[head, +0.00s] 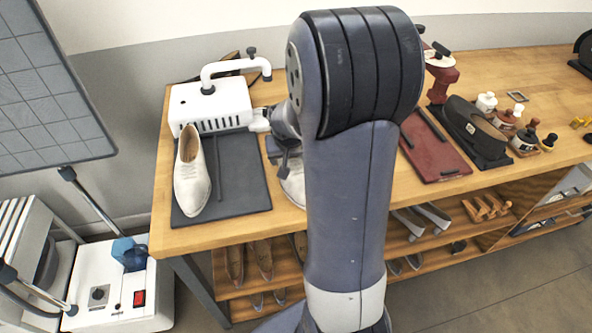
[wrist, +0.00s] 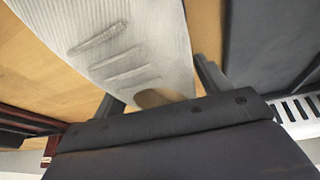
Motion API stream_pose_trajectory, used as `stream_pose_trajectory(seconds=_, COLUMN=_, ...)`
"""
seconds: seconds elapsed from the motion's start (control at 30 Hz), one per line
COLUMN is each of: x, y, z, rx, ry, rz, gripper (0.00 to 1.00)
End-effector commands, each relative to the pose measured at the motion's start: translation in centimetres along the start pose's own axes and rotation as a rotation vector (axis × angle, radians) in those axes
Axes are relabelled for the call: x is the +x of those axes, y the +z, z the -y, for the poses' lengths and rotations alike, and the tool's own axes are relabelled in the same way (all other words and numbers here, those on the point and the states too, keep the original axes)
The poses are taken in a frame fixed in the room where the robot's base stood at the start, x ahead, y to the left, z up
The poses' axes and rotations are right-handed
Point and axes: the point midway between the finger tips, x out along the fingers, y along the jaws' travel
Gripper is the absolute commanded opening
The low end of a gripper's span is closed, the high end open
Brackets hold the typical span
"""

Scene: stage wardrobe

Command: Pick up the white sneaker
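A white shoe (head: 293,186), likely the sneaker, is mostly hidden behind my arm on the bench in the head view. In the wrist view a pale ribbed shoe (wrist: 130,45) with slit-like marks and a brownish opening fills the upper middle. My gripper (wrist: 160,90) has one finger on each side of its near end. The fingers stand wide apart, and I cannot make out firm contact. In the head view my gripper (head: 287,150) is partly hidden by my arm, above this shoe. An off-white laced shoe (head: 192,182) stands to the left on a dark mat (head: 245,180).
A white machine with a curved handle (head: 212,103) stands behind the mat, close to my gripper. Shelves below the bench (head: 225,215) hold more shoes.

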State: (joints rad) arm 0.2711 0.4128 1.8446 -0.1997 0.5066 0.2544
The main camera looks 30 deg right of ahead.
Motion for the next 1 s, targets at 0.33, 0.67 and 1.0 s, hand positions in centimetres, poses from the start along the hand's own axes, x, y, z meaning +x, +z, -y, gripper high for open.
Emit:
stream_pose_trajectory(seconds=0.33, x=0.0, y=0.0, z=0.0, rx=0.000, ry=0.000, rz=0.001, gripper=0.42)
stream_pose_trajectory(seconds=0.67, x=-0.5, y=-0.2, z=0.0, rx=0.000, ry=0.000, rz=-0.001, gripper=0.40)
stream_pose_trajectory(seconds=1.0, x=-6.4, y=-2.8, z=-0.4, rx=0.001, ry=-0.001, rz=-0.007, gripper=0.40)
